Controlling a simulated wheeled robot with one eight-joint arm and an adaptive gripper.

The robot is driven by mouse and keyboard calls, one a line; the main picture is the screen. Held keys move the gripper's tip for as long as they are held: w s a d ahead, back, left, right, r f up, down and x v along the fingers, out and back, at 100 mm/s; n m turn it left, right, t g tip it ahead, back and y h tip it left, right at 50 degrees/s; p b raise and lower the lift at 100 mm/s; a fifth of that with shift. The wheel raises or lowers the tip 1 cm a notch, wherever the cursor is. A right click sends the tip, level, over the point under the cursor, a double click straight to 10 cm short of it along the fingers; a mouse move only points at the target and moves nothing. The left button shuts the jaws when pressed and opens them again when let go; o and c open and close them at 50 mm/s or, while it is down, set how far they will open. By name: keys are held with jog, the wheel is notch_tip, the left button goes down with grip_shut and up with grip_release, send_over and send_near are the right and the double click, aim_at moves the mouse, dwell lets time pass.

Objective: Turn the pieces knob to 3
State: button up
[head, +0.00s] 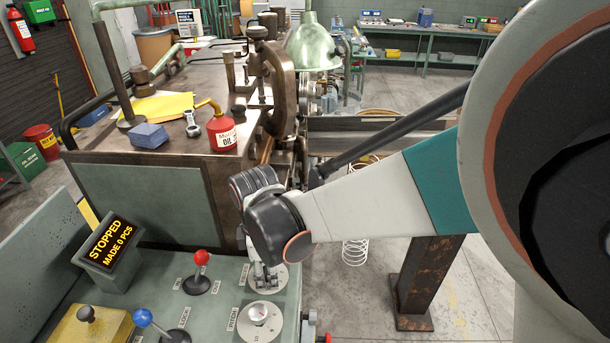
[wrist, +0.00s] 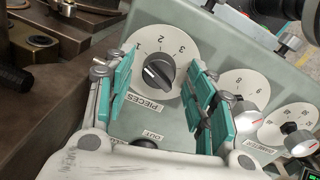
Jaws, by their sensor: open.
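The pieces knob (wrist: 159,75) is a dark round knob with a raised grip on a white dial (wrist: 150,50) marked 1, 2 and 3, above the PIECES label. I cannot tell for sure which number its pointer is on. My gripper (wrist: 162,84) is open, with one teal-padded finger on each side of the knob and gaps between pads and knob. In the head view my gripper (head: 262,278) points down over the white dial (head: 278,270), and the knob is hidden there.
A dial labelled PITCH (head: 259,315) is close in front. A red-topped lever (head: 201,260) and a blue-topped lever (head: 143,318) stand to the left. The display (head: 110,245) reads STOPPED, MADE 0 PCS. A red oil can (head: 222,133) stands on the machine behind.

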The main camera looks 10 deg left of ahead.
jog(key=shift+f, duration=0.1)
jog(key=shift+c, duration=0.6)
jog(key=c, duration=1)
jog(key=shift+o, duration=0.2)
jog(key=shift+m, duration=0.3)
jog(key=m, duration=0.3)
jog(key=shift+m, duration=0.3)
jog(key=m, duration=0.4)
jog(key=shift+m+h+b, duration=0.3)
jog(key=shift+b, duration=0.1)
jog(key=m, duration=0.4)
jog(key=shift+w, duration=0.1)
jog(key=shift+a+m+g, duration=0.1)
jog(key=shift+m+g, duration=0.2)
jog(key=shift+m, duration=2.2)
